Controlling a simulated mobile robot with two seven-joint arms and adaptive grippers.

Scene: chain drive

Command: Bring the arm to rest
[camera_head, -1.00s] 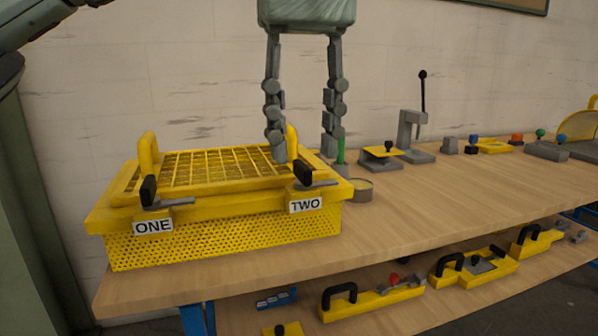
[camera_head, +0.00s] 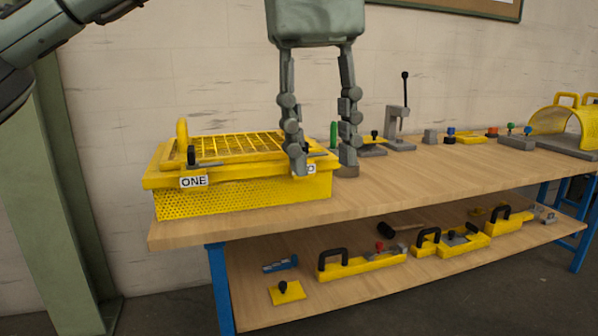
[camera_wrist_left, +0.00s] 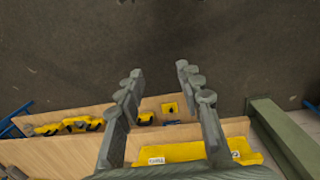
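My left gripper (camera_head: 323,165) hangs fingers down in the head view, in front of the right end of the yellow mesh box. Its two fingers are apart with nothing between them. In the left wrist view the same gripper (camera_wrist_left: 159,72) is open over the bare dark floor. One finger partly hides the TWO label (camera_head: 311,169) and the handle at that end of the box. My right gripper is in neither view.
The yellow box (camera_head: 240,200), with its ONE label (camera_head: 193,182), sits on the wooden bench (camera_head: 420,185). A lever press (camera_head: 400,130) and small fixtures stand behind. The lower shelf (camera_head: 350,290) holds yellow tools. A green post (camera_head: 50,210) stands left.

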